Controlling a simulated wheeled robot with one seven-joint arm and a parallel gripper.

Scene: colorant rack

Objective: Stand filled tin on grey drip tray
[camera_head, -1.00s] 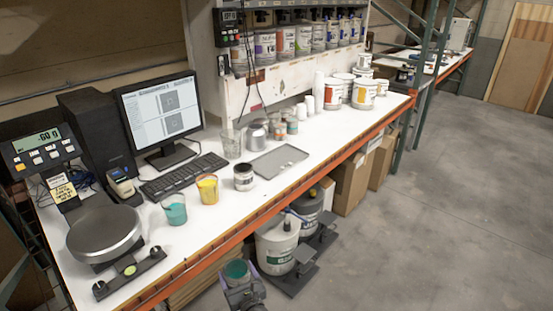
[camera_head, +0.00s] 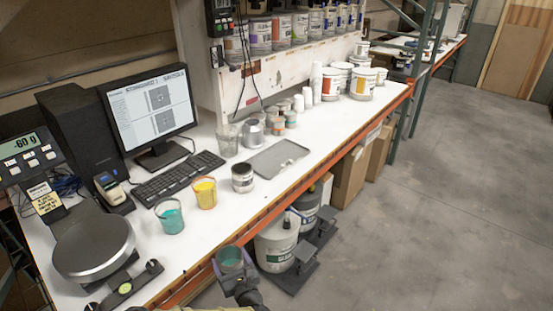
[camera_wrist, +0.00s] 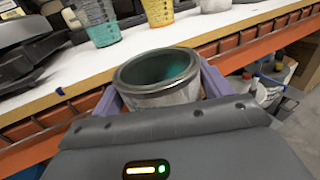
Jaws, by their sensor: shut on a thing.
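My gripper (camera_head: 232,275) is shut on an open metal tin (camera_head: 230,258) with teal liquid inside. It holds the tin roughly upright in front of the bench's orange front edge, off the bench. In the wrist view the tin (camera_wrist: 168,92) sits between my two purple-grey fingers, its silver rim facing up. The grey drip tray (camera_head: 279,160) lies flat on the white bench, up and to the right of my gripper. The tray is empty.
A labelled tin (camera_head: 242,178) stands just left of the tray. A yellow cup (camera_head: 204,193) and a teal cup (camera_head: 170,217) stand further left, near a scale (camera_head: 95,247). Small tins stand behind the tray.

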